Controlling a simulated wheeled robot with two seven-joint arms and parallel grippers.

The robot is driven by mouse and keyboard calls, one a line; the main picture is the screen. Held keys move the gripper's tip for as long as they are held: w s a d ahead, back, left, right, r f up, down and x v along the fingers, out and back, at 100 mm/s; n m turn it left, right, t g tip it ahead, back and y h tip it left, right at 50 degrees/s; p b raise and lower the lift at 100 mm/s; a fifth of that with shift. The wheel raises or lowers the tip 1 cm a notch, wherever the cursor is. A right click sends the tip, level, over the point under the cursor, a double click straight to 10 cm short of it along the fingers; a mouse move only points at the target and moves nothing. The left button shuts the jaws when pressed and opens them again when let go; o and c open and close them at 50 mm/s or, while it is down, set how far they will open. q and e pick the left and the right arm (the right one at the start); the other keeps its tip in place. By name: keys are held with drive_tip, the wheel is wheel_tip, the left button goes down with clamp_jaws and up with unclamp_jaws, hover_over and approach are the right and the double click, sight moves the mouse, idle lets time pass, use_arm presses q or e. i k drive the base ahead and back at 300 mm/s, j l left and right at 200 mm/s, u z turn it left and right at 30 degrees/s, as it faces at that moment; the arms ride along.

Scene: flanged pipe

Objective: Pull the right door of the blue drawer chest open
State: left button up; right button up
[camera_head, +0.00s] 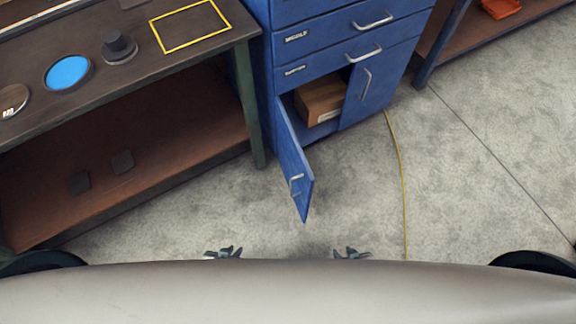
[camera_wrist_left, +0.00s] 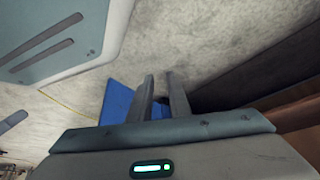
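The blue drawer chest (camera_head: 345,28) stands at the top middle of the head view. Its right door (camera_head: 368,86) is shut, with an upright metal handle (camera_head: 366,84) near its left edge. Its left door (camera_head: 294,160) is swung open towards me. My left gripper (camera_head: 224,251) is low in the head view, left of the open door's lower end and apart from it. In the left wrist view its two fingers (camera_wrist_left: 160,75) stand apart with nothing between them. My right gripper (camera_head: 351,251) is below the right door, well short of it, and looks spread and empty.
A cardboard box (camera_head: 320,100) sits inside the chest's open left compartment. A dark workbench (camera_head: 200,50) with a green leg stands at left. Another bench (camera_head: 460,50) stands at upper right. A yellow line (camera_head: 401,180) crosses the floor. Floor right of the open door is clear.

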sight(374, 79)
drive_tip(key=l+z, duration=0.15)
drive_tip(key=z, duration=0.35)
drive_tip(key=i+l+z, duration=0.1)
drive_tip(key=z, duration=0.4)
drive_tip(key=i+l+z, duration=0.1)
drive_tip(key=z, duration=0.4)
drive_tip(key=i+l+z, duration=0.1)
drive_tip(key=i+z, duration=0.35)
drive_tip(key=i, duration=0.4)
drive_tip(key=i+u, duration=0.2)
drive_tip(key=u, duration=0.25)
drive_tip(key=i+l+u, duration=0.15)
drive_tip(key=u, duration=0.25)
drive_tip(key=i+l+u, duration=0.15)
drive_tip(key=u, duration=0.3)
